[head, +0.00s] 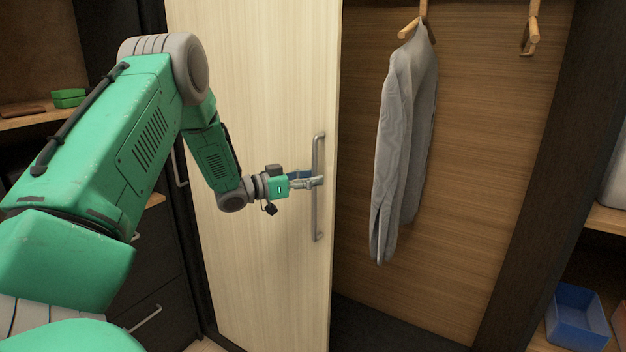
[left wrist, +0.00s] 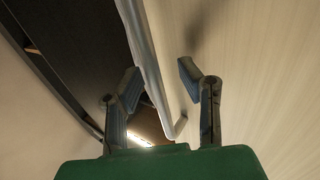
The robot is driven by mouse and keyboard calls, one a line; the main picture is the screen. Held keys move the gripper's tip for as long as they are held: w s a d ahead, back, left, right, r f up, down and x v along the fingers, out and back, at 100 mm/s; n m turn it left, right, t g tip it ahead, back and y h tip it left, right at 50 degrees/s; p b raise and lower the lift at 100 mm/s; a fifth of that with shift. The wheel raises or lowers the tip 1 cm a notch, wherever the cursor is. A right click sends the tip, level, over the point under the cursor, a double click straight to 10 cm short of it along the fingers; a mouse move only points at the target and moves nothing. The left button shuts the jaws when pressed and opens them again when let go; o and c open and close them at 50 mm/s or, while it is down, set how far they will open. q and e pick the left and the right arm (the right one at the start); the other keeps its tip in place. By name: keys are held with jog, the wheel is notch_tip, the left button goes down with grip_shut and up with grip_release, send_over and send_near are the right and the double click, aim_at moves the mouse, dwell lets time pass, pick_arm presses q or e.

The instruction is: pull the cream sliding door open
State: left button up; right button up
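The cream sliding door (head: 258,70) stands upright in the head view, with wardrobe interior open to its right. Its vertical silver bar handle (head: 316,217) is near its right edge. My left gripper (head: 316,181) is at the middle of the handle. In the left wrist view my left gripper's fingers (left wrist: 158,68) are spread apart. The handle (left wrist: 150,65) runs between them there, with the pale door face (left wrist: 260,70) on the right. I cannot tell whether either finger touches the bar. My right gripper is not in view.
A grey garment (head: 402,140) hangs from a wooden hanger (head: 412,27) inside the wardrobe. An empty hanger (head: 532,37) is further right. A blue bin (head: 578,316) sits low at the right. Dark drawers (head: 155,270) are left of the door.

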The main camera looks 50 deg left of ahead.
pick_arm(q)
jog(key=v, duration=1.2)
jog(key=w+d+f+n+g+y+b, duration=0.2)
jog(key=w+d+f+g+y+b, duration=0.3)
jog(key=d+f, duration=0.65)
jog(key=s+d+f+n+g+b, duration=0.1)
jog(key=s+d+f, duration=0.1)
jog(key=d+f, duration=0.45)
jog(key=s+d+f+g, duration=0.1)
jog(key=d+f, duration=0.3)
jog(key=f, duration=0.6)
jog(key=s+d+f+g+b, duration=0.1)
jog(key=s+d+f+g, duration=0.2)
jog(key=s, duration=0.5)
jog(key=s+d+f+g+b, duration=0.2)
jog(key=s+d+f, duration=0.4)
jog(key=s, duration=0.3)
jog(key=s+d+f+g+b, duration=0.1)
jog(key=s+d+f+g, duration=0.3)
jog(key=s, duration=0.5)
notch_tip(320, 180, down, 2)
jog(key=shift+s+d+f+g+y, duration=0.2)
jog(key=shift+d+g+y, duration=0.15)
jog(key=shift+d, duration=0.35)
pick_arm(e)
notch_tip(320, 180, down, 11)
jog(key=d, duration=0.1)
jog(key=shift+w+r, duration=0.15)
